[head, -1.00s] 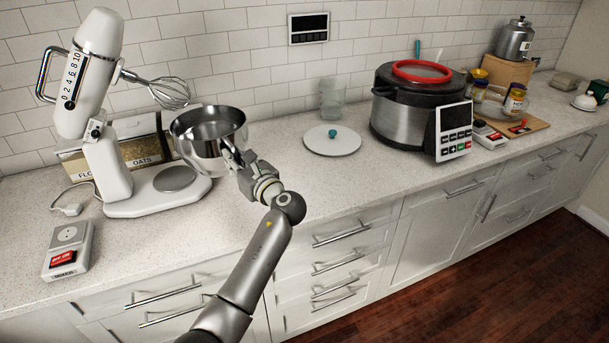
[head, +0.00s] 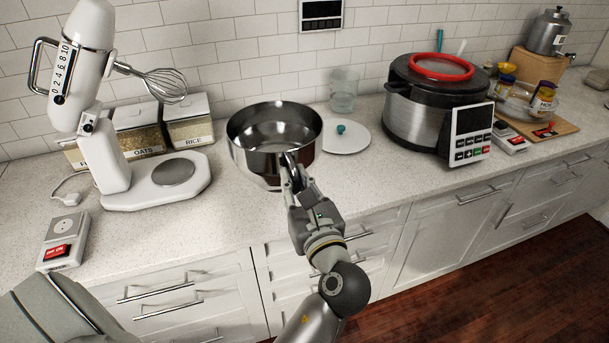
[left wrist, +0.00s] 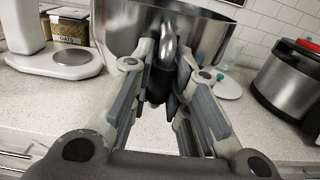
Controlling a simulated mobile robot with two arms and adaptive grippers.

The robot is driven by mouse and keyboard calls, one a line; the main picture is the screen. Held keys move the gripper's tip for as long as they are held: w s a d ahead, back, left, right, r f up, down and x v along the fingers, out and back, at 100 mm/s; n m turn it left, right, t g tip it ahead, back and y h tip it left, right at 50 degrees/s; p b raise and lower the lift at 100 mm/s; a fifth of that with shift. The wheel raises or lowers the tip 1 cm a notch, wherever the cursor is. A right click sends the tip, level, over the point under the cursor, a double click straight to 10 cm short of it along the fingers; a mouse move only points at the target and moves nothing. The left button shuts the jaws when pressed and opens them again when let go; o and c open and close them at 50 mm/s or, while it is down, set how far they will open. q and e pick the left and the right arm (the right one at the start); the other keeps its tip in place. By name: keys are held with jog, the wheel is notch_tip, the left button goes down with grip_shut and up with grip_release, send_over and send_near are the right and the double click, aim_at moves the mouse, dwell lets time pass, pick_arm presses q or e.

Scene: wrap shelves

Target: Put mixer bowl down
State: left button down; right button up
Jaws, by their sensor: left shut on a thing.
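The shiny steel mixer bowl (head: 240,150) is in the middle of the head view, upright, over the counter to the right of the stand mixer. My left gripper (head: 290,168) is shut on the bowl's handle at its near side. In the left wrist view the bowl (left wrist: 120,25) fills the top, with the handle (left wrist: 168,45) between the fingers (left wrist: 160,85). I cannot tell whether the bowl's base touches the counter. The white stand mixer (head: 95,110) has its head tilted up with the whisk (head: 160,84) attached and its base plate bare. My right gripper is not in view.
Oats and rice containers (head: 188,122) stand behind the mixer. A white lid with a teal knob (head: 345,140) lies just right of the bowl, near a glass jar (head: 344,90) and a large cooker (head: 415,122). The counter front (head: 225,215) is clear. A switch box (head: 62,240) sits at left.

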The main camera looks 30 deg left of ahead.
pick_arm(q)
jog(key=w+a+f, duration=0.1)
jog(key=w, duration=0.1)
jog(key=w+a+f+p, duration=0.1)
jog(key=w, duration=0.2)
jog(key=w+a+f, duration=0.1)
jog(key=w, duration=0.2)
jog(key=shift+a+f+p, duration=0.15)
jog(key=shift+a+p, duration=0.15)
jog(key=shift+a, duration=0.05)
jog(key=w+f, duration=0.1)
jog(key=f, duration=0.1)
jog(key=w+a+f, duration=0.1)
jog(key=w+f, duration=0.1)
jog(key=shift+w+a+f, duration=0.2)
jog(key=shift+f, duration=0.05)
jog(key=shift+w+a+f+p, duration=0.1)
jog(key=shift+w+f+p, duration=0.1)
jog(key=shift+f, duration=0.6)
jog(key=shift+w+a+f+p, duration=0.1)
jog(key=shift+w+f+p, duration=0.1)
jog(key=shift+f, duration=0.55)
jog(key=shift+w+a+f+p, duration=0.1)
jog(key=shift+w+f, duration=0.1)
jog(key=shift+f, duration=0.6)
jog(key=c, duration=1.4)
grip_release()
jog(key=shift+s+d+f, duration=0.1)
